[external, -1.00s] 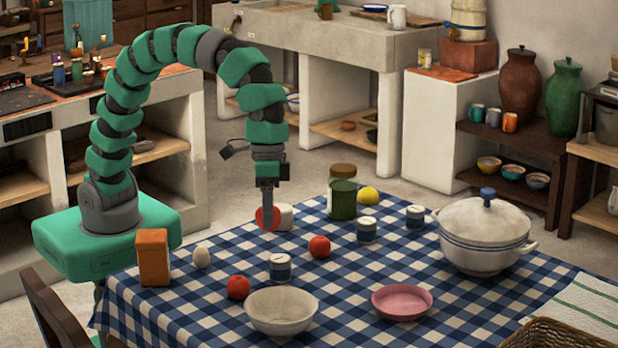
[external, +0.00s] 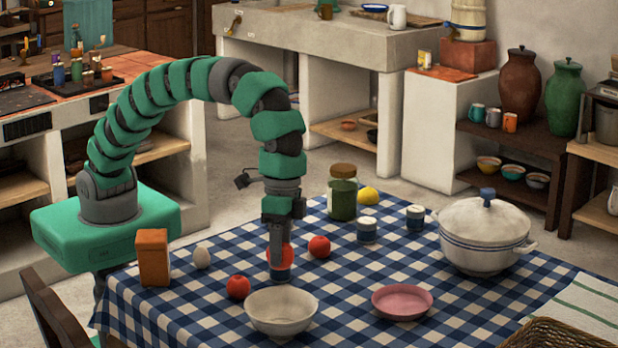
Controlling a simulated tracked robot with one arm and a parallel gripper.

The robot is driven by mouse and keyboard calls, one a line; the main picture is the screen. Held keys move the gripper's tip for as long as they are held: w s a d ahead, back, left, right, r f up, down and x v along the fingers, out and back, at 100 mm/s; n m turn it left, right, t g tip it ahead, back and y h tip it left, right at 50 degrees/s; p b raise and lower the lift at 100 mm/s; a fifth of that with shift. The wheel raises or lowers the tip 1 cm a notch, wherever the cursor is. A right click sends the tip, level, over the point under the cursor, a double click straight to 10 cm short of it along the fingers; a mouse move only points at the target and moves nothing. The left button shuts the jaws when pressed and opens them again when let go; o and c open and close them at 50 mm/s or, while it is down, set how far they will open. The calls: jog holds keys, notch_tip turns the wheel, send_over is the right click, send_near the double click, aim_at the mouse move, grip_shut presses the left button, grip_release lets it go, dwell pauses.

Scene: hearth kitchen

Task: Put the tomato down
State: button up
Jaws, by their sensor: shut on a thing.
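My gripper (external: 277,262) points straight down over the checked table and is shut on a red tomato (external: 288,256). The finger hides much of the tomato. Two other red tomatoes lie on the cloth, one to the right (external: 319,247) and one to the lower left (external: 238,287).
A cream bowl (external: 282,312) stands just in front of my gripper, a pink dish (external: 402,302) to its right. An egg (external: 201,258) and an orange box (external: 153,257) are left. A green jar (external: 342,198), tins and a white pot (external: 484,238) stand behind and right.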

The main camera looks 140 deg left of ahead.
aim_at(281, 294)
jog(key=shift+f+b, duration=3.1)
jog(key=shift+f, duration=2.25)
jog(key=o, duration=1.1)
jog(key=shift+r, duration=0.1)
jog(key=shift+r+p, duration=2.2)
jog(key=shift+r, duration=1.15)
